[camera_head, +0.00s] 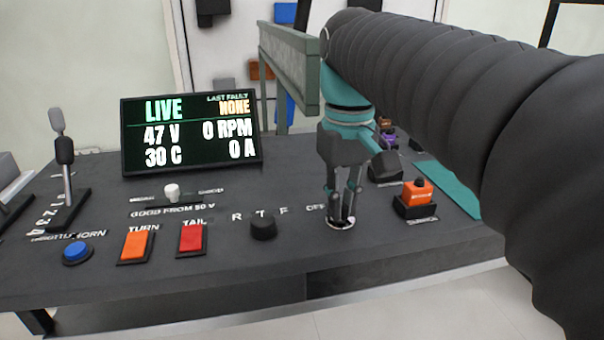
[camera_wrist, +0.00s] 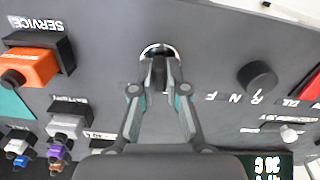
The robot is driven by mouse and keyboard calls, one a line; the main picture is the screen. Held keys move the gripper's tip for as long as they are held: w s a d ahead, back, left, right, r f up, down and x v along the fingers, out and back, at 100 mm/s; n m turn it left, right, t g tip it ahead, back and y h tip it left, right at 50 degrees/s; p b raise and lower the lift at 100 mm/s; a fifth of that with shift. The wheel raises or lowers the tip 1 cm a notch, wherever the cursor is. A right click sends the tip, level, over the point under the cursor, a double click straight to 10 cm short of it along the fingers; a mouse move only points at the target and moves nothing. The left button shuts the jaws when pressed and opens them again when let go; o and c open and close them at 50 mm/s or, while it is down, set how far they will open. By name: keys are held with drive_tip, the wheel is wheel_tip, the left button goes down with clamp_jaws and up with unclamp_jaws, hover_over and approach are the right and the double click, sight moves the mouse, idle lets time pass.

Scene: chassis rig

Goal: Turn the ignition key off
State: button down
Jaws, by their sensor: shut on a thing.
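The ignition switch (camera_head: 342,224) is a round, pale-rimmed lock on the dark panel, right of the R-N-F knob. It also shows at the top middle of the wrist view (camera_wrist: 158,48). My gripper (camera_head: 342,212) points down at it from above. In the wrist view my gripper (camera_wrist: 160,68) has its fingers closed together on the ignition key inside the rim. The key itself is mostly hidden by the fingers, so its angle cannot be told. A label left of the lock is partly hidden. The display (camera_head: 190,132) reads LIVE, 47 V, 0 RPM.
The black R-N-F knob (camera_head: 263,227) stands left of the lock. The orange service plug (camera_head: 418,193) stands to the right. Red (camera_head: 192,239) and orange (camera_head: 136,246) switches, a blue horn button (camera_head: 77,251) and a lever (camera_head: 65,155) lie farther left.

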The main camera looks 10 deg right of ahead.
drive_tip(key=shift+n+p, duration=0.3)
drive_tip(key=shift+n, duration=1.6)
drive_tip(key=c, duration=1.2)
unclamp_jaws()
wheel_tip(320, 180, up, 12)
drive_tip(key=shift+s+a, duration=0.1)
